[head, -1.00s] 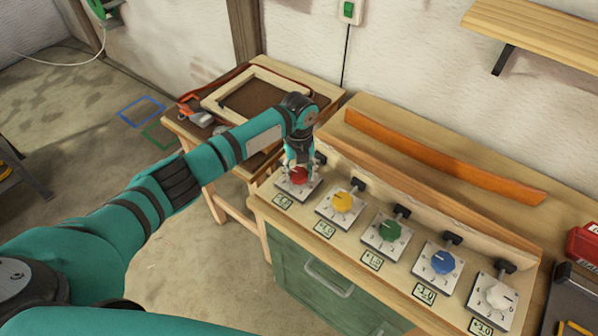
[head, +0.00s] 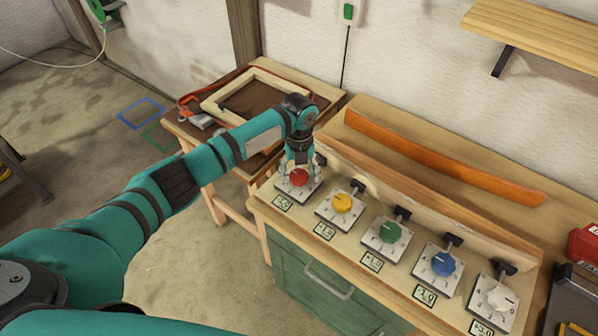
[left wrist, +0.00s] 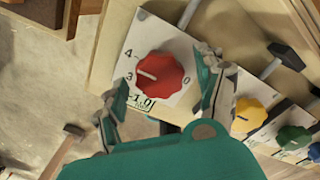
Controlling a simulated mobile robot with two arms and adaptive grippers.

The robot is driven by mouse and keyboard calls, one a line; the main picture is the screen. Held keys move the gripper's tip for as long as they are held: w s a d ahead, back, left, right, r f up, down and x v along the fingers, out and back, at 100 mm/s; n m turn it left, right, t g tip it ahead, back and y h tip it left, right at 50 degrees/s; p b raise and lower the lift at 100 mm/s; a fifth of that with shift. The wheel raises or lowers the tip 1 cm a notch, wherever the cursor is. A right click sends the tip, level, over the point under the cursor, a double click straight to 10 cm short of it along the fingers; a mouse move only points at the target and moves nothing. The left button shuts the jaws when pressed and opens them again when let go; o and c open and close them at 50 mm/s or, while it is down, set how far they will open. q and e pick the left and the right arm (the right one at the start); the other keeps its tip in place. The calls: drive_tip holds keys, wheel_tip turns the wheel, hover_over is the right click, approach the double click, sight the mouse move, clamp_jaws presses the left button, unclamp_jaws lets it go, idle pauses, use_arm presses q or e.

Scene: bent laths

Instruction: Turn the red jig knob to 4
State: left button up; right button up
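The red knob (head: 299,177) sits on a white dial plate at the left end of the row. It shows large in the left wrist view (left wrist: 161,78). Its white pointer line points left, close to 3 and a little toward the 4 side. A small display by the plate reads -1.0 in that view. My left gripper (head: 298,166) is just above the red knob. In the left wrist view its two fingers (left wrist: 158,75) are spread on either side of the knob, with gaps to it. My right gripper is in no view.
Yellow (head: 342,203), green (head: 389,231), blue (head: 443,263) and white (head: 502,298) knobs continue the row rightward, each with a black clamp behind. An orange lath (head: 440,160) lies behind them. A side table (head: 208,140) with a wooden frame stands left.

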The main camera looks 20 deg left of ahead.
sight(299, 175)
use_arm(q)
wheel_tip(299, 175, up, 12)
idle(0.6)
idle(0.4)
